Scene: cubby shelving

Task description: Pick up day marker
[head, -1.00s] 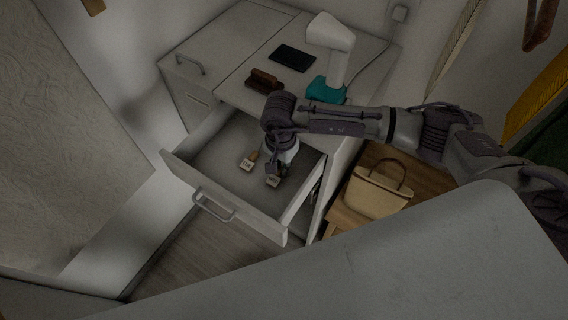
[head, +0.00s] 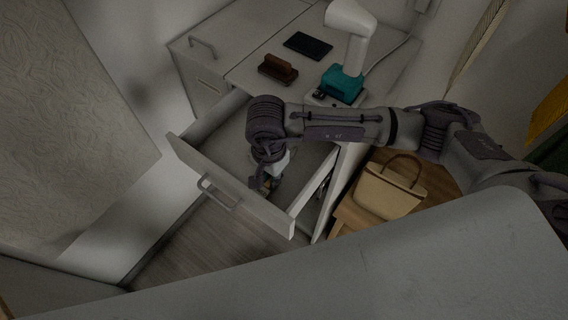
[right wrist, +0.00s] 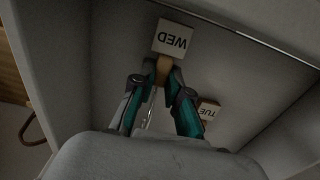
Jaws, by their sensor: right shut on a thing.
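The WED day marker, a white block (right wrist: 172,38) with a wooden stem (right wrist: 162,70), is in the drawer in the right wrist view. My right gripper (right wrist: 163,77) is shut on its stem, with the block beyond the fingertips. A second marker, marked TUE (right wrist: 208,112), lies apart, to the right of the fingers. In the head view my right gripper (head: 266,184) reaches down into the open drawer (head: 232,186) near its front and hides most of the markers. My left gripper is not in view.
The drawer's front panel and side walls stand close around my right gripper. A tan handbag (head: 389,190) stands to the right.

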